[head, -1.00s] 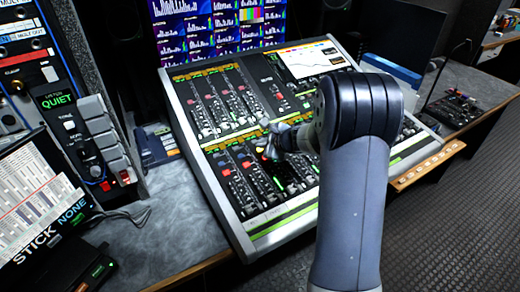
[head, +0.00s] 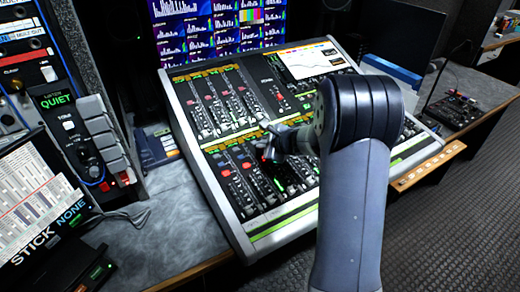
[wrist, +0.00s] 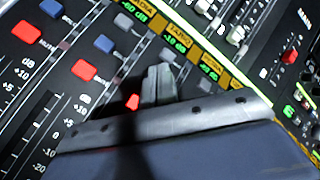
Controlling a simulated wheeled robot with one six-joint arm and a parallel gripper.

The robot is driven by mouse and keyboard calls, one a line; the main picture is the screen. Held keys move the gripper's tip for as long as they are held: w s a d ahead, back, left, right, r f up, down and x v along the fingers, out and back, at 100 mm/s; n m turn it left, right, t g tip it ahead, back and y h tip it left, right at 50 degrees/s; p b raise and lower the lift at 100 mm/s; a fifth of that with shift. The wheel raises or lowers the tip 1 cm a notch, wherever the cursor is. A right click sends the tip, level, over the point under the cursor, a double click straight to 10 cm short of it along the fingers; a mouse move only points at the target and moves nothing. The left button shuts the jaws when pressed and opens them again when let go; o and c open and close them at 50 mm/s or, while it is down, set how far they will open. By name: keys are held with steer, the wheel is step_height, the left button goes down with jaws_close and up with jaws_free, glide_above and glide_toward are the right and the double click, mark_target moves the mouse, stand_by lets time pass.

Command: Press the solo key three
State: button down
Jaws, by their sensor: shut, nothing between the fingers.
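The sloping mixing console (head: 236,228) fills the middle of the head view. My gripper (head: 270,153) is shut and empty, low over its lower bank of strips. In the wrist view, the shut fingers (wrist: 158,84) point at the panel, beside a red key (wrist: 132,102). Two more red keys (wrist: 84,70) lie in line to the left. Two blue keys (wrist: 104,44) form a parallel row. The fingers cover the place in line with that row, so any key there is hidden. Key labels are too blurred to read, and I cannot tell whether the fingertips touch.
Monitors (head: 215,28) stand behind the console. A rack with grey keys (head: 100,140) stands at the left. A blue box (head: 391,72) and a small dark control unit (head: 452,107) are at the right.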

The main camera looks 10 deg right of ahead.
steer(key=shift+s+r+p, duration=0.1)
steer(key=shift+r+p, duration=0.25)
steer(key=shift+r, duration=0.35)
steer(key=shift+r, duration=0.1)
steer(key=r+p, duration=0.1)
steer(key=r, duration=0.1)
steer(key=r+p, duration=0.3)
steer(key=shift+s+d+r, duration=0.15)
steer(key=shift+s+r, duration=0.25)
